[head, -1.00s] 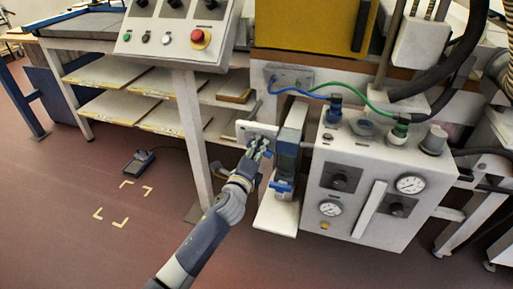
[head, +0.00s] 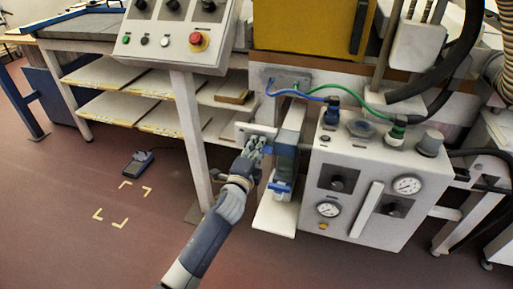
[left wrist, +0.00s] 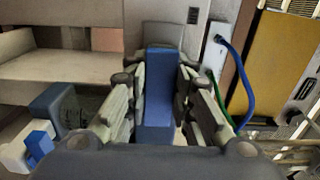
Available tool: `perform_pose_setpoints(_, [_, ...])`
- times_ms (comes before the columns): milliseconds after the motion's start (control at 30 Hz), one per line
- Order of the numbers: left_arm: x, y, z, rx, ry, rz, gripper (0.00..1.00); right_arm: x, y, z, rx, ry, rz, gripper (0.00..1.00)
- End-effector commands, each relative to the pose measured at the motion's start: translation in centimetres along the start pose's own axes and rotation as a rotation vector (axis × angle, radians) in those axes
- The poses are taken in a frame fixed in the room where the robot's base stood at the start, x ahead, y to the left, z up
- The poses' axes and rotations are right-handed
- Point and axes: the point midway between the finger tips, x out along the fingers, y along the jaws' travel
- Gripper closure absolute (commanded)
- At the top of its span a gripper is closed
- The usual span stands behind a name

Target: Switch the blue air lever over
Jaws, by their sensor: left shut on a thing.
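The blue air lever (left wrist: 158,85) stands between the two fingers of my left gripper in the left wrist view, a long flat blue bar. My left gripper (head: 254,146) is shut on it, beside a pale plate (head: 243,131) under the machine in the head view. There the fingers hide most of the lever. The wrist view shows the gripper's fingers (left wrist: 157,92) on both sides of the bar. My right gripper is in neither view.
A grey-blue unit with a blue part (head: 280,187) hangs just right of the gripper. A white gauge box (head: 375,180) stands farther right. A control panel (head: 176,32) is above on a white post. A pedal (head: 138,161) lies on the floor at left.

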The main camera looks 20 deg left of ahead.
Motion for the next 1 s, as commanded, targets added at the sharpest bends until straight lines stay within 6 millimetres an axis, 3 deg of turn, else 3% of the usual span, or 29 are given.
perform_pose_setpoints(200, [0.0, 0.1, 0.0, -0.007, -0.001, 0.003, 1.0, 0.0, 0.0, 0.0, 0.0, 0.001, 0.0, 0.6])
perform_pose_setpoints(233, [0.0, 0.1, 0.0, -0.007, -0.001, 0.003, 0.71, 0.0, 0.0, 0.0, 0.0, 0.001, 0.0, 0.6])
perform_pose_setpoints(300, [0.0, 0.1, 0.0, -0.007, 0.0, 0.003, 0.57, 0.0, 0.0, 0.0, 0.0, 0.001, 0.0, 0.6])
perform_pose_setpoints(733, [-0.5, 0.1, 0.0, -0.002, 0.0, 0.001, 0.57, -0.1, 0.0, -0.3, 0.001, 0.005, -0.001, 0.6])
perform_pose_setpoints(1000, [-4.5, 0.2, 0.0, -0.003, 0.0, 0.003, 0.57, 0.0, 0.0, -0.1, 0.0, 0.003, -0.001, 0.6])
